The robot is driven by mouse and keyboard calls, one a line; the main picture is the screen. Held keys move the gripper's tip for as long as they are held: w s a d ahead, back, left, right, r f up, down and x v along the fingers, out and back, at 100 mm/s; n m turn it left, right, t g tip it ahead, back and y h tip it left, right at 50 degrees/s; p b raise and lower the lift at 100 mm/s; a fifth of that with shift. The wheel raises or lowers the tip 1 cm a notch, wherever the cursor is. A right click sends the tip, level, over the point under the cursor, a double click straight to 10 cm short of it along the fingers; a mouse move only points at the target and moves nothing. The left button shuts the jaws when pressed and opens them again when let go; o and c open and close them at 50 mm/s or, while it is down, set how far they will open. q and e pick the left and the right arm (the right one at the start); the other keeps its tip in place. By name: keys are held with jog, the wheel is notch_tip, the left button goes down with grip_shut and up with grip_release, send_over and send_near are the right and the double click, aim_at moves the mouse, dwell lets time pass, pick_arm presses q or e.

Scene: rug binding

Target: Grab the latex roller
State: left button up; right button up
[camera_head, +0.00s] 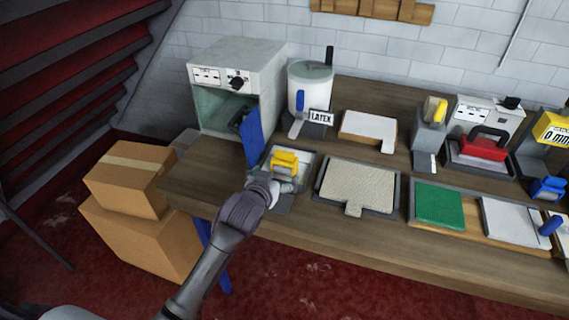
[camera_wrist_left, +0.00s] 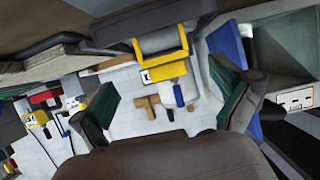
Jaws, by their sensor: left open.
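A yellow-handled tool, which looks like the latex roller (camera_head: 284,160), sits in a shallow grey tray (camera_head: 305,158) near the left end of the bench. In the left wrist view the yellow roller (camera_wrist_left: 163,57) lies beyond and between the two fingers, apart from them. My left gripper (camera_head: 280,188) is just in front of the roller, at the tray's near side. In the left wrist view its two green-padded fingers (camera_wrist_left: 168,108) are spread wide with nothing between the pads. The underside of the roller cannot be made out. My right gripper is in neither view.
A grey oven-like box (camera_head: 262,75) with a blue open door (camera_head: 253,135) stands behind and left of the tray. A white latex tank (camera_head: 311,90) stands behind it. A beige mat (camera_head: 357,187) lies to the right. Cardboard boxes (camera_head: 127,180) stand on the floor at left.

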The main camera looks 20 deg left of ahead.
aim_at(282, 166)
pick_arm(q)
jog(key=p+x, duration=0.1)
jog(key=x, duration=0.8)
jog(key=shift+w+a+f, duration=0.15)
jog(key=shift+w+f, duration=0.05)
jog(key=shift+w, duration=0.05)
jog(key=shift+s, duration=0.1)
jog(key=shift+c, duration=0.3)
jog(key=shift+r, duration=0.1)
jog(key=c, duration=1.4)
